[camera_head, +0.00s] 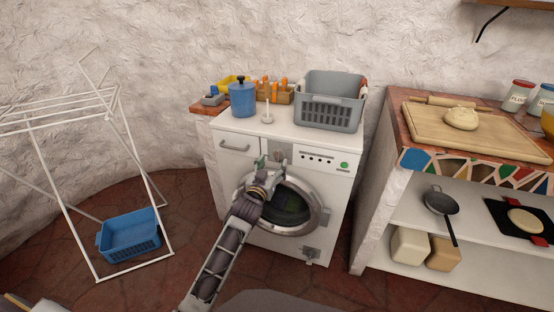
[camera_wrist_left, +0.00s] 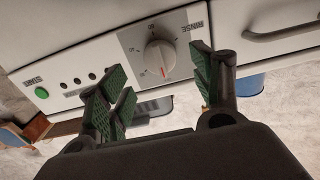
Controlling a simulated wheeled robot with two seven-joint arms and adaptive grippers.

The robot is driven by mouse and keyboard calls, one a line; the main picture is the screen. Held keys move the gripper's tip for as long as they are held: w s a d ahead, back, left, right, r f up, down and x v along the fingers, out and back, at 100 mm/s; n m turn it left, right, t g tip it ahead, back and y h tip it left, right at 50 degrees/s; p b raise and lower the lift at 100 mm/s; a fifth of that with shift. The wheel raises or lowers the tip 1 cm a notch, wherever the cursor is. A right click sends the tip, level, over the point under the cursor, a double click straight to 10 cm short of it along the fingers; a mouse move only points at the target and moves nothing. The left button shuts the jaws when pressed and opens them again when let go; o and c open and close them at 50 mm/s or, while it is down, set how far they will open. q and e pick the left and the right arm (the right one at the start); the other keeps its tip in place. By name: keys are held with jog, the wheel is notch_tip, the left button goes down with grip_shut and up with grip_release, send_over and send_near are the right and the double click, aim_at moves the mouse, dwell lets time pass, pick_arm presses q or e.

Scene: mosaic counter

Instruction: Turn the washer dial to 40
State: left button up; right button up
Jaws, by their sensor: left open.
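The washer dial (camera_wrist_left: 160,57) is a round grey knob on a light panel in the left wrist view. Its red mark points toward the bottom of that picture. Printed labels surround it; RINSE is legible, the smaller numbers are hard to read. My left gripper (camera_wrist_left: 158,80) is open, with a green-padded finger on each side of the dial in that picture. My right gripper is not in view.
On the washer top stand a blue canister (camera_head: 242,100) and a grey basket (camera_head: 330,100). The round washer door (camera_head: 318,215) is below the panel. A green START button (camera_wrist_left: 42,92) sits along the panel. A drying rack (camera_head: 70,190) stands left; a shelf counter (camera_head: 395,130) stands right.

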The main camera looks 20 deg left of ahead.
aim_at(277, 157)
pick_arm(q)
jog(key=shift+w+b, duration=0.3)
jog(key=shift+w, duration=1.1)
jog(key=shift+w+d, duration=0.1)
jog(key=shift+w, duration=0.75)
jog(key=shift+w+b, duration=0.3)
jog(key=shift+w, duration=0.1)
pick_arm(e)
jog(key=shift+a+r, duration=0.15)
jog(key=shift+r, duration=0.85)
pick_arm(q)
jog(key=shift+c, duration=0.5)
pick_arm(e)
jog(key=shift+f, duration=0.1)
pick_arm(q)
jog(key=c, duration=1)
